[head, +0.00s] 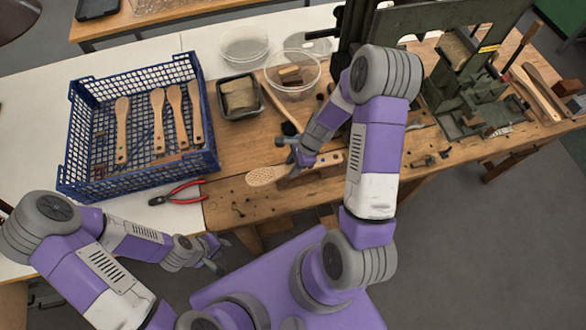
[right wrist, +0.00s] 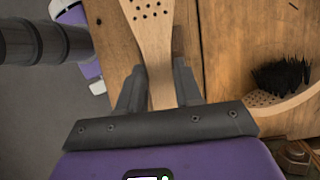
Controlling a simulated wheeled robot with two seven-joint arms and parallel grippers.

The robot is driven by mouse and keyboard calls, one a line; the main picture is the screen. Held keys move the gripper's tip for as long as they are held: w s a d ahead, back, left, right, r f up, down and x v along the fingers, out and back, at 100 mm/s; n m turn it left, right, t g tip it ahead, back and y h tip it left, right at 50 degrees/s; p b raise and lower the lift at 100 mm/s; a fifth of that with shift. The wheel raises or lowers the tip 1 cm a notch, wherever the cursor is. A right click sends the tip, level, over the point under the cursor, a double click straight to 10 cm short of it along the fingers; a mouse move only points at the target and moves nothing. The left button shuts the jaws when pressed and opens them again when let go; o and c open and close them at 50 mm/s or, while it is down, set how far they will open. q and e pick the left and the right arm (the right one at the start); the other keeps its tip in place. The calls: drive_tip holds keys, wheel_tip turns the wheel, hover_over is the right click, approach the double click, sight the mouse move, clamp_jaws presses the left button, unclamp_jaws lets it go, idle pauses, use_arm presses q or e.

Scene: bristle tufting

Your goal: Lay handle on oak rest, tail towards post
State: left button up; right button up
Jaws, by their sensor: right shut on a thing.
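A pale wooden brush handle (head: 262,176) with a perforated head lies across my right gripper (head: 297,160) near the bench's front edge. The perforated head points left. Wood of the same tone shows beyond the gripper to the right. In the right wrist view the handle (right wrist: 153,45) runs between the two fingers, which are shut on its neck. A low brown wooden piece shows just below the handle; I cannot tell whether it is the oak rest or whether they touch. I cannot pick out the post with certainty. My left gripper (head: 215,254) is empty and open, off the bench front.
A blue crate (head: 137,125) with several handles stands left. Red pliers (head: 178,193) lie in front of it. A dark tub (head: 240,96) and clear bowls (head: 293,75) stand behind. A black-bristled brush (right wrist: 282,78) lies near my right gripper. Green machinery (head: 465,85) stands right.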

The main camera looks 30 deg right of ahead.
wheel_tip(320, 180, down, 3)
drive_tip(key=shift+r+b, duration=0.1)
drive_tip(key=shift+b, duration=0.2)
drive_tip(key=shift+w, duration=0.1)
drive_tip(key=shift+f, duration=0.2)
drive_tip(key=o, duration=1.1)
